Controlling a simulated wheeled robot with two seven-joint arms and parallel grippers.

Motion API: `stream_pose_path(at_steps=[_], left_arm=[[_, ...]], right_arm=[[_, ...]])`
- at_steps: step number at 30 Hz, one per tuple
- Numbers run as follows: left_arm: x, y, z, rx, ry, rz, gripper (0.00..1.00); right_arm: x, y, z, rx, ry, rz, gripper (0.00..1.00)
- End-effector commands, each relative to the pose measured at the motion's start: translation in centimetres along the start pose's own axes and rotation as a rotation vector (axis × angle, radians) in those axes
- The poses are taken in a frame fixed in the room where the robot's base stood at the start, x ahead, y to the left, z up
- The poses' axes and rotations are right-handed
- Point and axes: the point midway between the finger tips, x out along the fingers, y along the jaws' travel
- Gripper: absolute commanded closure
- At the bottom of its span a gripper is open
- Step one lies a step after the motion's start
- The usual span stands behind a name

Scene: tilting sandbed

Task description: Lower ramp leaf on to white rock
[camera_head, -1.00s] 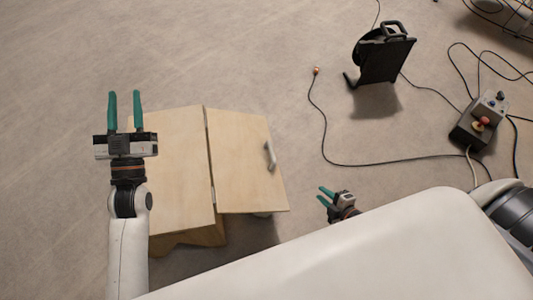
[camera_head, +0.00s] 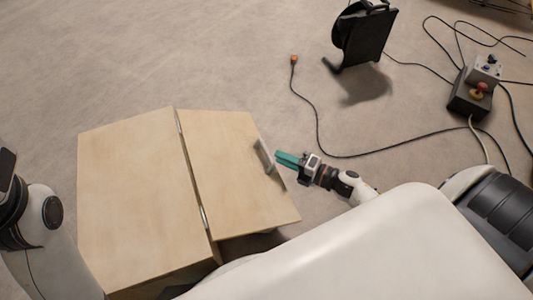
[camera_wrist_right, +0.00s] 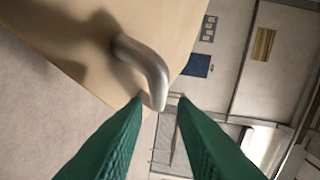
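The ramp leaf (camera_head: 232,180) is a pale wooden panel, hinged along its left edge to a wider wooden panel (camera_head: 132,195). Its grey bar handle (camera_head: 263,156) is near the right edge. My right gripper (camera_head: 278,158), with green fingers, is just right of the handle. In the right wrist view the fingers (camera_wrist_right: 160,100) are apart, and the handle (camera_wrist_right: 150,70) comes down between or just ahead of their tips; I cannot tell if they touch. The white rock is not visible. My left gripper is outside the head view; only part of my left arm shows.
A black cable reel (camera_head: 364,35) stands at the top, with an orange-ended cable (camera_head: 318,115) on the floor. A control box (camera_head: 474,88) with a red button is at right. The floor above the panels is clear.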

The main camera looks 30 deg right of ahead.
Motion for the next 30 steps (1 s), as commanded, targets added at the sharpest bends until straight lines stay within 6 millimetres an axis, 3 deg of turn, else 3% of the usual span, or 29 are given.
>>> stream_pose_path(at_steps=[3, 9, 22, 27, 30], left_arm=[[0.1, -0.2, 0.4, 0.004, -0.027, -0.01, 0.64], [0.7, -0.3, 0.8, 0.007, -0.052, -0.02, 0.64], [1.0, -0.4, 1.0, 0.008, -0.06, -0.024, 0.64], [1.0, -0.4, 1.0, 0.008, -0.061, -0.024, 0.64], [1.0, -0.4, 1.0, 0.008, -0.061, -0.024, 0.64]], right_arm=[[2.5, 0.2, 0.0, -0.002, -0.001, -0.003, 0.75], [5.2, 0.2, 0.0, 0.0, 0.0, -0.001, 0.75], [6.1, 0.1, 0.0, 0.002, 0.001, 0.002, 0.75], [6.1, 0.0, 0.0, 0.002, 0.0, 0.001, 1.0], [6.1, 0.0, 0.0, 0.002, 0.0, 0.0, 1.0]])
